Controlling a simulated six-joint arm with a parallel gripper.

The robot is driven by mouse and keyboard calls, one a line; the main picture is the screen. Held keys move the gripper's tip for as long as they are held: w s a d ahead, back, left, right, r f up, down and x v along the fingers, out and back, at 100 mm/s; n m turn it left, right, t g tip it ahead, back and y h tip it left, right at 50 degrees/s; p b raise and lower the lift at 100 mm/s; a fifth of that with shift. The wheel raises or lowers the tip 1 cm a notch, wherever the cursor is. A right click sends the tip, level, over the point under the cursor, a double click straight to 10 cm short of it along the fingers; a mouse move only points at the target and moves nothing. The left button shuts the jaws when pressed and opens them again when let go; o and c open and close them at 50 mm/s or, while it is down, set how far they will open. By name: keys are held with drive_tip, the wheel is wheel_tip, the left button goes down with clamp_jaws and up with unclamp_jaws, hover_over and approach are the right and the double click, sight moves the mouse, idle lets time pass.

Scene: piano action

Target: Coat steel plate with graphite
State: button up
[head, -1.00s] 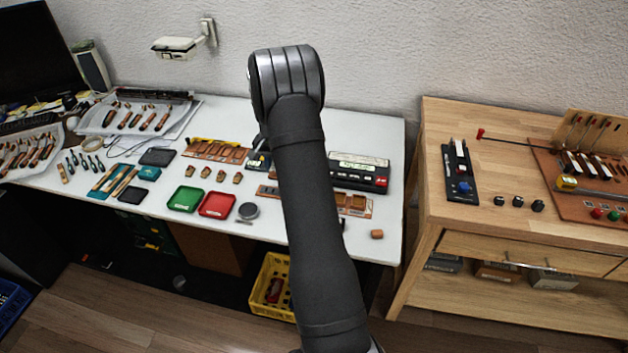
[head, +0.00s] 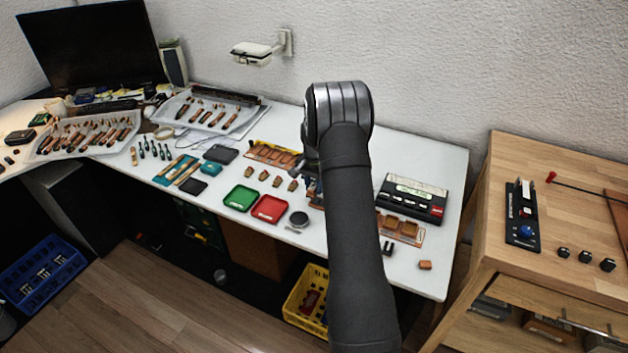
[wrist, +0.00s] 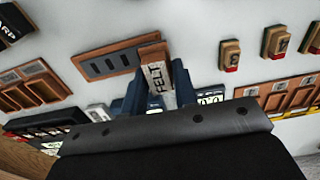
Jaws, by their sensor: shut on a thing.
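In the wrist view my gripper (wrist: 156,92) is shut on a small wooden block marked FELT (wrist: 154,74). The block is held close to a wooden rack with dark slots (wrist: 107,62); I cannot tell if they touch. In the head view my arm hides most of the gripper and the held block. A round dark grey disc or tin (head: 299,218) lies on the white table, right of the red tray (head: 270,208). I cannot tell which thing is the steel plate or which holds the graphite.
A green tray (head: 240,198) sits left of the red one. Small wooden blocks (head: 263,175) stand behind them. A black device (head: 411,199) is right of my arm. A yellow crate (head: 306,298) is below the table's front edge. A wooden bench (head: 505,180) stands at right.

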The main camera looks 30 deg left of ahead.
drive_tip(key=shift+f, duration=0.8)
drive_tip(key=shift+d+f, duration=0.45)
drive_tip(key=shift+f, duration=0.2)
clamp_jaws()
drive_tip(key=shift+d+r, duration=0.15)
drive_tip(key=shift+d, duration=0.2)
drive_tip(key=shift+d+f, duration=0.2)
drive_tip(key=shift+d, duration=5.15)
drive_tip(key=shift+a+r, duration=0.1)
drive_tip(key=shift+a, duration=6.05)
drive_tip(key=shift+r, duration=4.05)
drive_tip(key=shift+f, duration=0.15)
